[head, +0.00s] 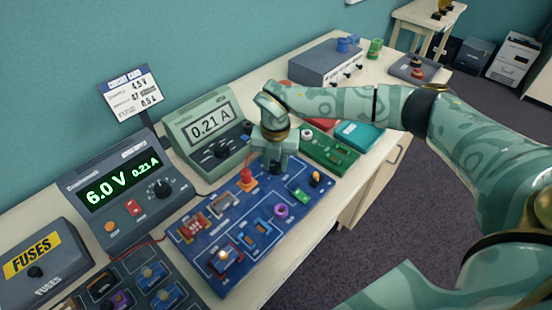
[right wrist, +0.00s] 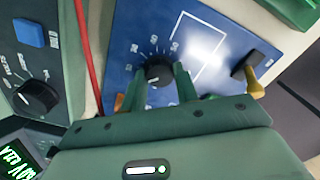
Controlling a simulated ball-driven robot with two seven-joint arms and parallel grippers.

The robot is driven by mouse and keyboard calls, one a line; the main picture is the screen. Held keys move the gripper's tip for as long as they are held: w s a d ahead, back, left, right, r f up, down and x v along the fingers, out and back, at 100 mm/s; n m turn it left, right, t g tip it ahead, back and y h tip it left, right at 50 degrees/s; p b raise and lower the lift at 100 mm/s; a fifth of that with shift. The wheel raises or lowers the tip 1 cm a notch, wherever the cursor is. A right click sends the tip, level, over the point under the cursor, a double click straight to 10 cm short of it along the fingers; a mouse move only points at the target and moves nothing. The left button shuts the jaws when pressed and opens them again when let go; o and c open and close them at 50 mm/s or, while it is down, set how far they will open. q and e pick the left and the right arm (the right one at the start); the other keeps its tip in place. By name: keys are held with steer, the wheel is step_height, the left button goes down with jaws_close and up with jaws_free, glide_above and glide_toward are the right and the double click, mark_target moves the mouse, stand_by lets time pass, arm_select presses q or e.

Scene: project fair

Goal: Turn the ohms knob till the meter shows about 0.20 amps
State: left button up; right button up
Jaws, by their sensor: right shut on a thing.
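The green-grey meter (head: 205,117) at the back of the table reads 0.21 A on its display. The ohms knob (right wrist: 158,72) is a black dial with a pale pointer line, set in a printed scale on the blue circuit board (head: 205,272). My right gripper (head: 274,160) points down at the board's far end and is shut on the knob. In the right wrist view its two green fingers (right wrist: 160,88) stand on either side of the knob. In the head view the gripper mostly hides the knob. My left gripper is not in view.
The power supply (head: 95,168) shows 6.0 V and 0.21 A. A lit bulb (head: 222,255) and several coloured parts sit on the board. A red plunger-like part (head: 246,177) stands just left of my gripper. A green board (head: 335,156) lies to the right.

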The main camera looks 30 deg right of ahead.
mark_target(275, 165)
steer(key=shift+w, duration=0.1)
stand_by(0.4)
steer(key=o, duration=1)
steer(key=shift+r, duration=0.1)
step_height(275, 165, up, 16)
steer(key=p, duration=0.2)
steer(key=shift+r+p, duration=0.1)
steer(key=shift+p, duration=0.25)
